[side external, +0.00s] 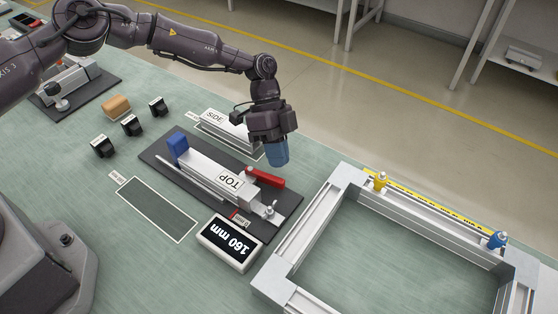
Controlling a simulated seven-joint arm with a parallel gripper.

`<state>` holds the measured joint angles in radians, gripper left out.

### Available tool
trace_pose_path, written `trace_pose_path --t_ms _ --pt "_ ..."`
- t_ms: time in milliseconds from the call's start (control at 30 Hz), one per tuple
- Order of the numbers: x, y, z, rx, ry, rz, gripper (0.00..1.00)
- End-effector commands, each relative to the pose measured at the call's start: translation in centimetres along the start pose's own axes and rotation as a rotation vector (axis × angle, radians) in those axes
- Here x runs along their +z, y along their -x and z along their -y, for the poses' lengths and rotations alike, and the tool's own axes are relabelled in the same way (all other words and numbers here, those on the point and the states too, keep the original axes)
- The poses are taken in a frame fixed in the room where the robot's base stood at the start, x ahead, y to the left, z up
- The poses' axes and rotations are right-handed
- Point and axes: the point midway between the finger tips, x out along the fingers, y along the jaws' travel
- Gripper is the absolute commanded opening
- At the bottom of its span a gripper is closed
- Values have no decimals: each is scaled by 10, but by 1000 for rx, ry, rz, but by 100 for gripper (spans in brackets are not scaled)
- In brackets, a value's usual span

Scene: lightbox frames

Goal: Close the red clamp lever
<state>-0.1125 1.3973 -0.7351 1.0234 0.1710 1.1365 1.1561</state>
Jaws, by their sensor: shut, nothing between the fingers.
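The red clamp lever (265,178) sits on the right part of a dark fixture plate (152,156), at the back side of a pale bar marked TOP (205,170). The lever slants down to the right, and its left end is beside the bar. My gripper (277,155) points down just above and behind the lever, with its blue fingertips together and empty. The fingertips look close to the lever, but I cannot tell whether they touch it. A blue block (177,146) stands at the bar's left end.
A display reading 160 mm (230,243) stands in front of the fixture. A metal frame (330,212) with a yellow (380,182) and a blue (497,240) fitting lies right. A bar marked SIDE (222,125) lies behind. Small black blocks (131,125) and a tan block (116,106) stand left.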

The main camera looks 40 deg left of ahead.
Motion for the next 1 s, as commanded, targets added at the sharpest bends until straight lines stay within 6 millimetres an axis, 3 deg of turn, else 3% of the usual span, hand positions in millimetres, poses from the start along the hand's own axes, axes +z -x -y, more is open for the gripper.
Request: trace_pose_path --t_ms 200,400,600,1000 --pt "-1 46 3 -6 0 -1 0" --pt "-2 74 4 -5 2 -2 0" --pt "-2 84 3 -3 1 -1 0" --pt "-2 83 3 -2 4 -1 0"
